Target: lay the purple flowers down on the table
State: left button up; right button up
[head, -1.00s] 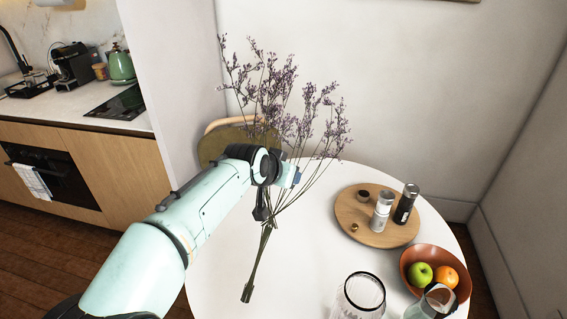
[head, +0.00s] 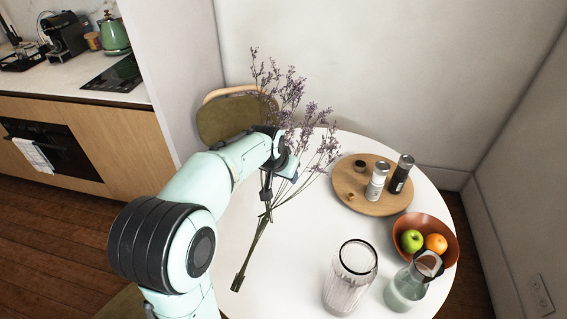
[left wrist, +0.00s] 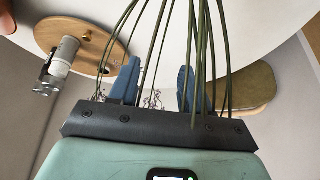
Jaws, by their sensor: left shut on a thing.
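The purple flowers (head: 285,95) are a bunch of long thin green stems with small purple blooms. In the head view they lean over the white round table (head: 290,255), blooms toward the back and stem ends toward the front left. My left gripper (head: 285,168) is shut on the stems around their middle. In the left wrist view the stems (left wrist: 201,50) pass by the blue fingers of the left gripper (left wrist: 158,82). I cannot tell whether the stem ends touch the table. My right gripper is not in view.
A round wooden tray (head: 345,190) with shakers stands to the right of the flowers. A bowl (head: 452,250) with fruit, a ribbed glass vase (head: 350,285) and a glass carafe (head: 408,288) stand at front right. A chair (head: 225,118) is behind the table. The table's middle is clear.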

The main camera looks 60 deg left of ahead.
pick_arm(q)
jog(key=shift+w+f+g+h+b, duration=0.1)
jog(key=shift+f+g+h+b, duration=0.25)
jog(key=shift+f, duration=1.75)
jog(key=shift+s+f+g+h+b, duration=0.1)
jog(key=shift+f+g+h+b, duration=0.25)
jog(key=shift+f, duration=1.7)
jog(key=shift+w+f+g+h+b, duration=0.15)
jog(key=shift+f+g+b, duration=0.3)
jog(key=shift+f, duration=1.65)
jog(key=o, duration=1.2)
jog(key=shift+c, duration=0.2)
jog(key=p+v, duration=0.2)
jog(key=v, duration=1.1)
jog(key=shift+r, duration=0.25)
jog(key=shift+f, duration=0.1)
